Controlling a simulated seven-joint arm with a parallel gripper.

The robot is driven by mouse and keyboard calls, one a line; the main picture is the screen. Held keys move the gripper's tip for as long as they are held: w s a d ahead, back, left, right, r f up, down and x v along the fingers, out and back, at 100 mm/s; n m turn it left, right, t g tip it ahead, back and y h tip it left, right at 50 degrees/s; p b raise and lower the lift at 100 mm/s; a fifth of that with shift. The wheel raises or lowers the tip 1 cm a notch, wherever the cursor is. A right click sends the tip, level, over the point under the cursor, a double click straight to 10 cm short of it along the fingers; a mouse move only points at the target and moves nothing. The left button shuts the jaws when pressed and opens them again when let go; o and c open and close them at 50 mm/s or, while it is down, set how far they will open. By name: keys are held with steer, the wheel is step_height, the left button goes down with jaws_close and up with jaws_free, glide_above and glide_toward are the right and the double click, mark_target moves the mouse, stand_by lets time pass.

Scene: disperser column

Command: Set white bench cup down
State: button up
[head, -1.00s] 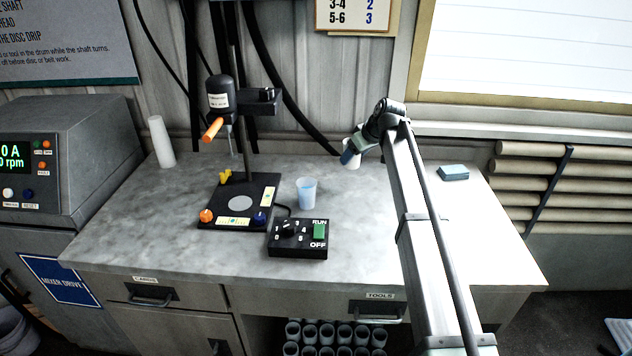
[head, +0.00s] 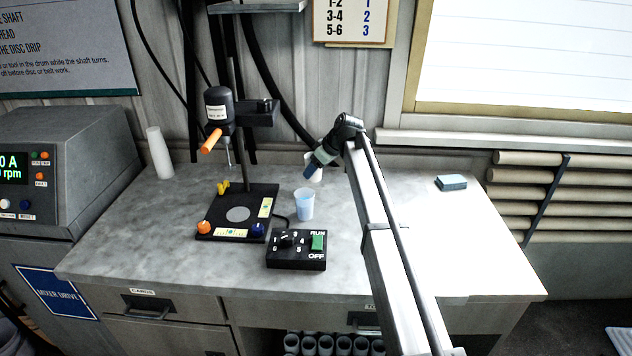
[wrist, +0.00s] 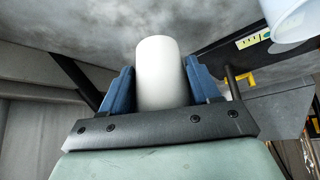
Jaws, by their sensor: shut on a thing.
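The white bench cup (wrist: 162,75) stands out between the two blue fingers of my gripper (wrist: 160,92) in the wrist view. The fingers are shut on its sides. In the head view my gripper (head: 311,168) is over the back middle of the bench. The white cup (head: 316,175) shows there only in part, behind the fingers. I cannot tell whether its base touches the bench top (head: 370,215).
A pale blue cup (head: 304,206) stands just in front of my gripper. The mixer stand (head: 238,190) is to the left, with a switch box (head: 296,250) in front. A tall white cup stack (head: 160,153) stands back left. A blue sponge-like block (head: 451,182) lies right.

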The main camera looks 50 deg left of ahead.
mark_target(320, 175)
steer(key=shift+f, duration=2.4)
steer(key=o, duration=1.1)
steer(key=shift+f, duration=0.1)
steer(key=v, duration=1.2)
steer(key=shift+d, duration=0.1)
